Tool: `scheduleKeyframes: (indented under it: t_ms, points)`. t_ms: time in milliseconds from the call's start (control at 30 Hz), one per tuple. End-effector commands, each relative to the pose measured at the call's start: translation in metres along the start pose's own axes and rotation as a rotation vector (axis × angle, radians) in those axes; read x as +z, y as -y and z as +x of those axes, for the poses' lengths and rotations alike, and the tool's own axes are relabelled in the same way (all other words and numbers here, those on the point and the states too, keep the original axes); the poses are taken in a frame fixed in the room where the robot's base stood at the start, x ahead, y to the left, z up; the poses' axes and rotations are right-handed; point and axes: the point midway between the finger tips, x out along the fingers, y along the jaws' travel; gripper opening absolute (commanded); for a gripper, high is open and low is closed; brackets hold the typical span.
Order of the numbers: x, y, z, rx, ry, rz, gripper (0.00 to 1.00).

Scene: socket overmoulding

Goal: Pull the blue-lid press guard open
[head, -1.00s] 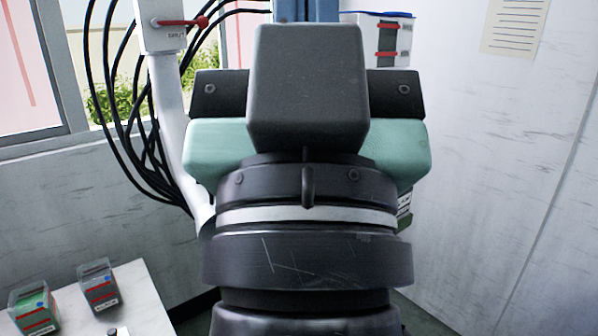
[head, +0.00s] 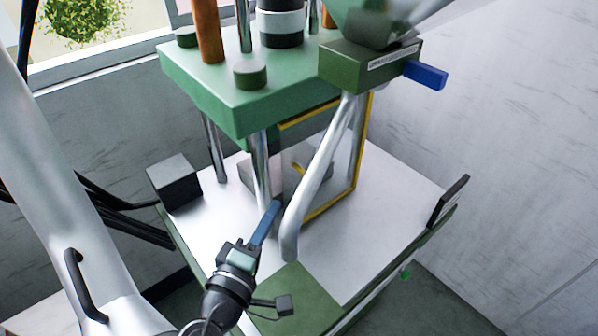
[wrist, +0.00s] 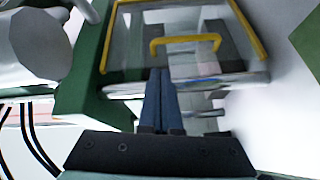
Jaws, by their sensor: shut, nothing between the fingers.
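The press guard is a clear panel in a yellow frame (head: 362,140), upright at the front of the green press (head: 225,95). In the wrist view the guard's frame (wrist: 251,38) and its yellow bar handle (wrist: 186,39) show ahead of my fingers. A blue block (head: 427,75) sticks out of the green box on the press's right side. My gripper (head: 276,204) has blue fingers, shut and empty, below and in front of the guard. In the wrist view my fingertips (wrist: 160,72) point just below the handle, with no clear contact. A silver tube partly hides the guard in the head view.
The silver tube (head: 315,180) slopes down from the green box, close to the right of my fingers. A dark box (head: 174,183) stands at the table's left. A dark upright panel (head: 448,201) stands at its right edge. The white table top (head: 390,215) is clear at right.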

Motion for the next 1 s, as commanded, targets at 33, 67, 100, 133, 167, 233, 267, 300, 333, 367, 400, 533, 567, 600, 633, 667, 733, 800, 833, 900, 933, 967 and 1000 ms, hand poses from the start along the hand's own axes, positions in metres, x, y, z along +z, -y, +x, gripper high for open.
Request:
scheduleKeyframes:
  t_ms: [33,67,100,133,167,233,267,300,333,367,400,533,567,600,633,667,733,800,833,900,933,967,1000]
  points:
    - [0.003,0.017,-0.007,-0.004,0.001,-0.073,0.0]
    - [0.004,0.023,-0.009,-0.003,0.002,-0.107,0.0]
    - [0.006,0.029,-0.012,-0.001,0.002,-0.144,0.0]
    - [0.007,0.032,-0.013,0.002,0.002,-0.164,0.0]
    - [0.007,0.034,-0.014,0.003,0.002,-0.179,0.0]
    - [0.008,0.036,-0.011,0.006,0.003,-0.198,0.0]
    - [0.008,0.036,-0.008,0.007,0.003,-0.201,0.0]
    - [0.008,0.036,-0.004,0.007,0.005,-0.202,0.0]
    - [0.008,0.035,0.001,0.007,0.005,-0.2,0.0]
    - [0.008,0.034,0.006,0.008,0.006,-0.199,0.0]
    - [0.009,0.034,0.014,0.007,0.007,-0.199,0.0]
    - [0.008,0.034,0.039,0.006,0.006,-0.196,0.0]
    - [0.008,0.034,0.045,0.008,0.006,-0.196,0.0]
    - [0.008,0.034,0.052,0.008,0.006,-0.197,0.0]
    - [0.009,0.034,0.057,0.007,0.007,-0.197,0.0]
    - [0.009,0.034,0.061,0.007,0.006,-0.196,0.0]
    - [0.008,0.035,0.07,0.007,0.005,-0.195,0.0]
    - [0.008,0.034,0.076,0.008,0.004,-0.196,0.0]
    - [0.008,0.035,0.079,0.007,0.004,-0.196,0.0]
    - [0.009,0.035,0.082,0.006,0.005,-0.195,0.0]
    - [0.009,0.035,0.083,0.007,0.005,-0.195,0.0]
    - [0.009,0.035,0.084,0.007,0.005,-0.195,0.0]
    - [0.009,0.035,0.085,0.007,0.004,-0.194,0.0]
